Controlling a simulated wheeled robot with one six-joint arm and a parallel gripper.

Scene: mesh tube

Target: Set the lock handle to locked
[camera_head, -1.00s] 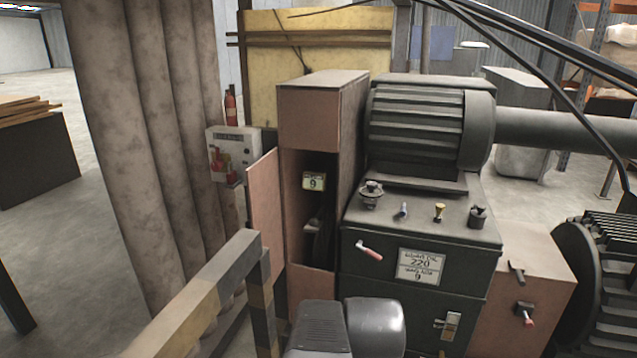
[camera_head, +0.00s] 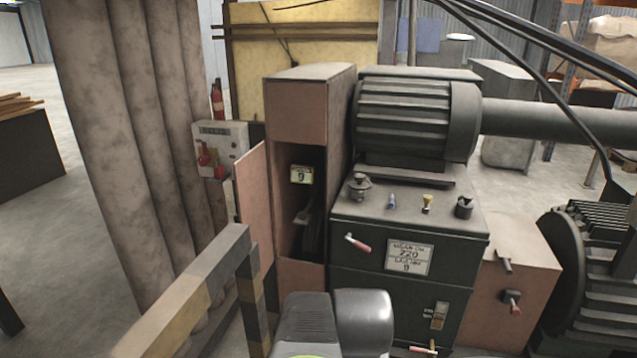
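A red-tipped handle (camera_head: 357,243) sits on the upper front of the dark green machine (camera_head: 350,290), tilted down to the right. A second red-tipped handle (camera_head: 511,301) is on the brown box to the right. A third red handle (camera_head: 422,350) shows at the bottom edge, partly cut off. I cannot tell which of them is the lock handle, and no locked or unlocked marking is readable. Grey and dark rounded links of my arm show at the bottom centre. My gripper is not in view.
A striped guard rail (camera_head: 215,270) stands at the lower left. A tall brown cabinet (camera_head: 310,110) with an open door (camera_head: 254,205) is left of the machine. A ribbed dark motor (camera_head: 590,280) stands at the right. Open floor shows at the far left.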

